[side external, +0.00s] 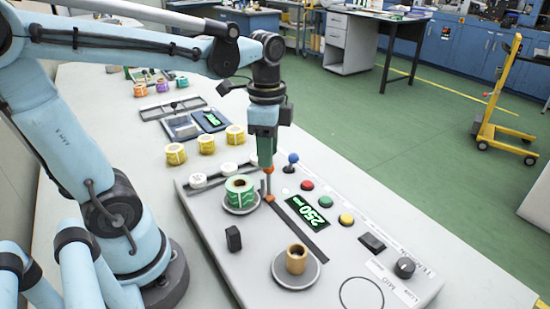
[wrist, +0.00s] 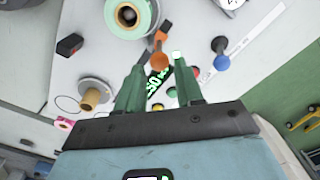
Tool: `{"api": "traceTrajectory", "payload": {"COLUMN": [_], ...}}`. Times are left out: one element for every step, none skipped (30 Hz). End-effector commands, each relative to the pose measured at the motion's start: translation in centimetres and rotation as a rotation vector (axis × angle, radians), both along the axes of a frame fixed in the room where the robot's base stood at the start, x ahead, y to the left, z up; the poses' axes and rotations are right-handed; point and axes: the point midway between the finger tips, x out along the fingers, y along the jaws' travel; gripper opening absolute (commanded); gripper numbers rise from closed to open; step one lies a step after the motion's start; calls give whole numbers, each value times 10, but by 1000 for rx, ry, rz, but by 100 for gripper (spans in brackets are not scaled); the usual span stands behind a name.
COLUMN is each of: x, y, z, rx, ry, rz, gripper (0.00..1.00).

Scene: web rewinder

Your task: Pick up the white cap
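Several white pieces could be the white cap, and I cannot tell which one is meant. In the side view, round white caps (side external: 197,181) and (side external: 228,168) sit in a row along the panel's back left edge. A small pale square button (side external: 287,195) is near the blue-knobbed lever, and it shows greenish-white in the wrist view (wrist: 177,56). A white disc with dark marking (wrist: 232,3) is cut off at the wrist view's top edge. My gripper (side external: 265,163) points down above the panel.
The grey panel (side external: 225,262) holds a green-white roll (side external: 240,189), an orange-tipped arm (side external: 269,184), a blue-knobbed lever (side external: 292,159), coloured buttons, a 250 display (side external: 308,212) and a brown core (side external: 297,259). Yellow rolls (side external: 206,144) stand behind. Its front right is mostly low and open.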

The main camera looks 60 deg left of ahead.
Motion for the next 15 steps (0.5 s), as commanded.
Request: {"api": "traceTrajectory", "payload": {"x": [0,0,0,0,0,0,0,0,0,0,0,0,0,0,1], "y": [0,0,0,0,0,0,0,0,0,0,0,0,0,0,1], "z": [0,0,0,0,0,0,0,0,0,0,0,0,0,0,0], "rx": [0,0,0,0,0,0,0,0,0,0,0,0,0,0,5], "ry": [0,0,0,0,0,0,0,0,0,0,0,0,0,0,1], "rz": [0,0,0,0,0,0,0,0,0,0,0,0,0,-1,-10], "gripper": [44,49,55,60,64,70,72,72,72,72,72,72,72,72,72]}}
